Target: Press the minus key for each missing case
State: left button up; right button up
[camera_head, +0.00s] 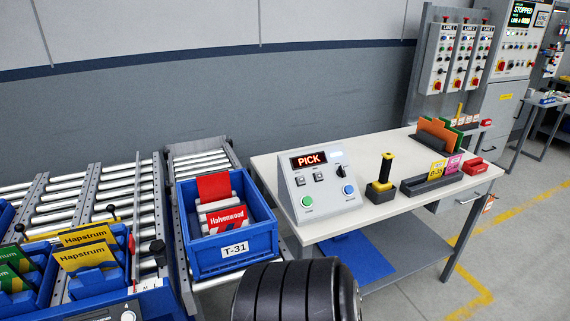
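A sloped grey control box (318,190) stands on the left end of the table. A blue tote (207,264) labelled T-31 sits on the rollers left of the table. Neither gripper is in view.
A yellow-and-black handheld device (383,174) stands right of the box, near a dark card holder (431,184) and an orange and green file rack (437,137). Blue bins with yellow Hapstrum cases (84,252) are at left. A black ribbed cylinder (297,292) fills the bottom centre.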

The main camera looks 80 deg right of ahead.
aim_at(300, 180)
jog(key=z, duration=2.9)
